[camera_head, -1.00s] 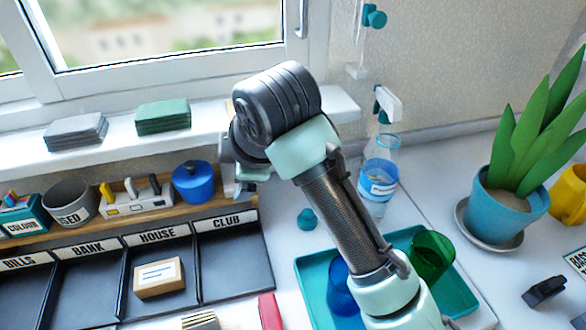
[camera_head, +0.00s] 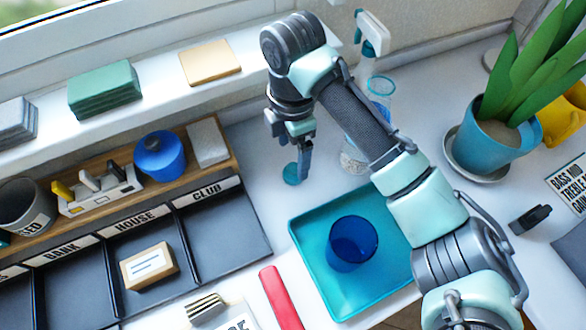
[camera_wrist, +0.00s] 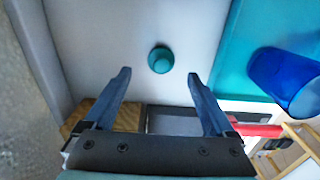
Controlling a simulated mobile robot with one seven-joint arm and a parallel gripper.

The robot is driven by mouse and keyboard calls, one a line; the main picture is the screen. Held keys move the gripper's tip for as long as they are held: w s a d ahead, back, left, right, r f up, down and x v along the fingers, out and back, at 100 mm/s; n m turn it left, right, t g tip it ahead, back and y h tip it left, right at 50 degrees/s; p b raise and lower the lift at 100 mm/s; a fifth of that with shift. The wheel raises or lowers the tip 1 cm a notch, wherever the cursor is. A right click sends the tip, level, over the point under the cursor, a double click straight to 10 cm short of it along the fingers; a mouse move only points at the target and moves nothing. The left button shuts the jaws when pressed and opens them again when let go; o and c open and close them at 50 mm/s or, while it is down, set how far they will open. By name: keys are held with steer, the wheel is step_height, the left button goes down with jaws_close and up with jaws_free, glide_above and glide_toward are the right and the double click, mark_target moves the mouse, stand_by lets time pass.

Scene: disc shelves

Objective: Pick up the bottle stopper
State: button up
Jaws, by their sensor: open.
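The teal bottle stopper (camera_head: 292,174) sits on the white surface, between the black sorting tray and the teal tray. In the wrist view the stopper (camera_wrist: 161,60) shows as a small round shape, centred between the fingers' lines and just beyond their tips. My gripper (camera_head: 303,170) points down right beside the stopper and partly overlaps it in the head view. In the wrist view my gripper (camera_wrist: 159,74) is open with nothing between its blue-grey fingers. The clear bottle (camera_head: 380,88) stands behind my arm, which hides much of it.
The teal tray (camera_head: 318,278) holds a blue cup (camera_head: 352,244); the cup also shows in the wrist view (camera_wrist: 284,80). The black sorting tray (camera_head: 225,245) and wooden shelf lie left. A red object (camera_head: 281,298) lies in front. White surface around the stopper is clear.

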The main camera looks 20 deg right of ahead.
mark_target(293, 166)
step_height(293, 166, down, 6)
steer(key=shift+s+r+b, duration=0.15)
steer(key=shift+b, duration=0.45)
steer(key=c, duration=1.4)
